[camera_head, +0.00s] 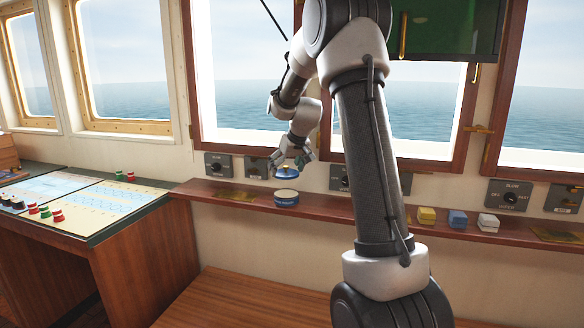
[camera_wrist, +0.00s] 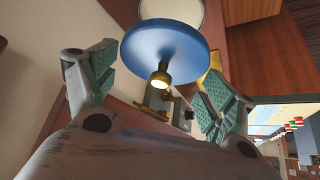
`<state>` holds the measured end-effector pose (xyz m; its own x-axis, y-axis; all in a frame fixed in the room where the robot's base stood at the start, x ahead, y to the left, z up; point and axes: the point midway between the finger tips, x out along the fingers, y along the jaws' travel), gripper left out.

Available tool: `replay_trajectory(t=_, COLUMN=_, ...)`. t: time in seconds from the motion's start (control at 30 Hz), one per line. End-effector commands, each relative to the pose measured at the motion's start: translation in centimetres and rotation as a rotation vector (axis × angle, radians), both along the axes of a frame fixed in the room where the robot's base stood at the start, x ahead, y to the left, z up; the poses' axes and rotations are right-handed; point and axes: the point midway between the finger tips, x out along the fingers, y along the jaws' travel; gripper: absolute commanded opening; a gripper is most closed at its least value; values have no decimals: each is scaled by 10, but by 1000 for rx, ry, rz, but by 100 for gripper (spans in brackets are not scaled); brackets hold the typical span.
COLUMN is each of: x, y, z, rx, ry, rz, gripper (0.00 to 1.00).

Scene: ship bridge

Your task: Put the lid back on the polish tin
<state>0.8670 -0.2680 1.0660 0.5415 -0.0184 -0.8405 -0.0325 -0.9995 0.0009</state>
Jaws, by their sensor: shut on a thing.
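The polish tin (camera_head: 286,199), blue with a pale open top, stands upright on the wooden ledge under the windows. The blue round lid (camera_head: 287,174) is just above it in the head view, with a small gap between. My gripper (camera_head: 294,161) points down and is shut on the lid. In the wrist view the lid (camera_wrist: 165,50) shows its brass knob towards me, between the fingers of my gripper (camera_wrist: 155,90). The exact finger contact is not clear. The tin's pale top (camera_wrist: 172,10) shows partly behind the lid at the upper edge.
On the ledge (camera_head: 235,196), yellow (camera_head: 426,215), blue (camera_head: 458,219) and white (camera_head: 488,222) blocks stand to the right. Switch panels line the wall behind. A chart table (camera_head: 92,205) with small red and green pieces is at left. A wooden surface (camera_head: 240,300) lies below.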

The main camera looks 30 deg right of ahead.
Motion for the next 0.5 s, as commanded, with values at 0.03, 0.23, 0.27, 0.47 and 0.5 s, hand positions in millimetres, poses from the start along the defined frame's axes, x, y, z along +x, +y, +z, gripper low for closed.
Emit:
replay_trajectory(t=0.03, x=1, y=0, z=0, rx=0, ry=1, rz=-11, gripper=64)
replay_trajectory(t=0.23, x=1, y=-1, z=-7, rx=1, ry=2, rz=-27, gripper=64)
replay_trajectory(t=0.27, x=1, y=-1, z=-10, rx=1, ry=3, rz=-27, gripper=64)
replay_trajectory(t=0.47, x=1, y=-1, z=-31, rx=1, ry=2, rz=-27, gripper=64)
replay_trajectory(t=0.5, x=1, y=-1, z=-35, rx=1, ry=2, rz=-27, gripper=64)
